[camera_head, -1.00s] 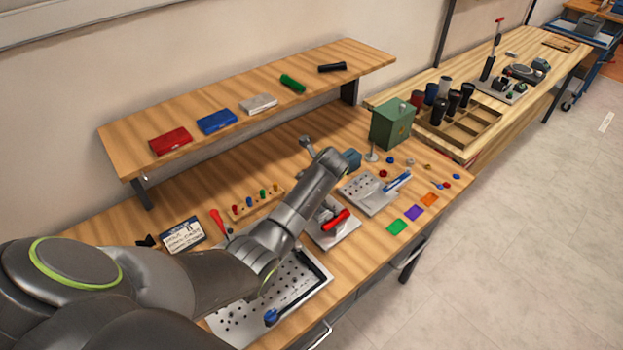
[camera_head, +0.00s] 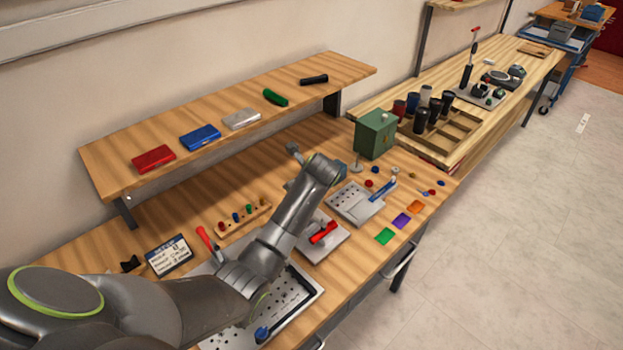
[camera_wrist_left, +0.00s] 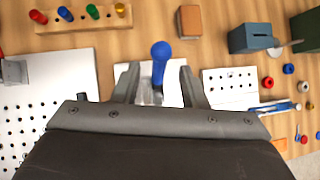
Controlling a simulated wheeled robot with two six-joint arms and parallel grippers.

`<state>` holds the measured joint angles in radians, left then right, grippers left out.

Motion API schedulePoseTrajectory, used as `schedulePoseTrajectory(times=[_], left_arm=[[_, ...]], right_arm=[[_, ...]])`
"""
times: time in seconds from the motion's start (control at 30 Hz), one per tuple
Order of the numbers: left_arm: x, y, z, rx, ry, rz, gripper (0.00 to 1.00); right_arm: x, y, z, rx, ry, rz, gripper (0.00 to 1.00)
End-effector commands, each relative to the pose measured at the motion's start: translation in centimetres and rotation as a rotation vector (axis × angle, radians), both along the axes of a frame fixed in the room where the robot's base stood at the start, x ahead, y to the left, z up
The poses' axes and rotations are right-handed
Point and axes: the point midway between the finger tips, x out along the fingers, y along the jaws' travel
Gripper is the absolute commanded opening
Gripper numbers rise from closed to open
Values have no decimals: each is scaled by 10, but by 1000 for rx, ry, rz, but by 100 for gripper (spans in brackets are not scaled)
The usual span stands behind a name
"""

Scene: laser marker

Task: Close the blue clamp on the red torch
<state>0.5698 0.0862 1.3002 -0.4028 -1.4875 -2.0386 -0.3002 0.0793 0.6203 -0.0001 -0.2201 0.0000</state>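The red torch (camera_head: 323,232) lies on the grey middle plate (camera_head: 338,243) in the head view, partly behind my left forearm. The blue clamp handle (camera_wrist_left: 161,55) stands out in the left wrist view, above a pale fixture that is partly visible. My left gripper (camera_wrist_left: 160,72) is open, with one finger on each side of the handle and gaps visible on both sides. In the head view my left arm hides its fingers and the clamp. The torch cannot be made out in the wrist view. My right gripper is not in view.
A perforated plate (camera_wrist_left: 60,95) lies left of the clamp, with a red handle (camera_head: 205,236) near it. A smaller plate with a blue lever (camera_head: 383,188) lies right. A peg rack (camera_wrist_left: 85,22), a brown block (camera_wrist_left: 190,21) and a green box (camera_head: 375,134) stand behind.

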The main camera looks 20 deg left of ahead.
Motion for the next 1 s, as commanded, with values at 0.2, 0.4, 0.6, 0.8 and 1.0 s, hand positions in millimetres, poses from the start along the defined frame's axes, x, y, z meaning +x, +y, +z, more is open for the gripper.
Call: schedulePoseTrajectory(times=[0.2,0.4,0.6,0.8,1.0], left_arm=[[-14,-19,31,-3,-4,-1,39],[-30,-37,63,-3,-7,-2,39],[-43,-52,93,0,-6,-2,39],[-50,-59,107,1,-3,-2,39],[-51,-60,110,1,-2,-1,39]], right_arm=[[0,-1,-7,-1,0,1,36],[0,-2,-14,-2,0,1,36],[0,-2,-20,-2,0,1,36],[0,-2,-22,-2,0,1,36],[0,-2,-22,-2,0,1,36]])
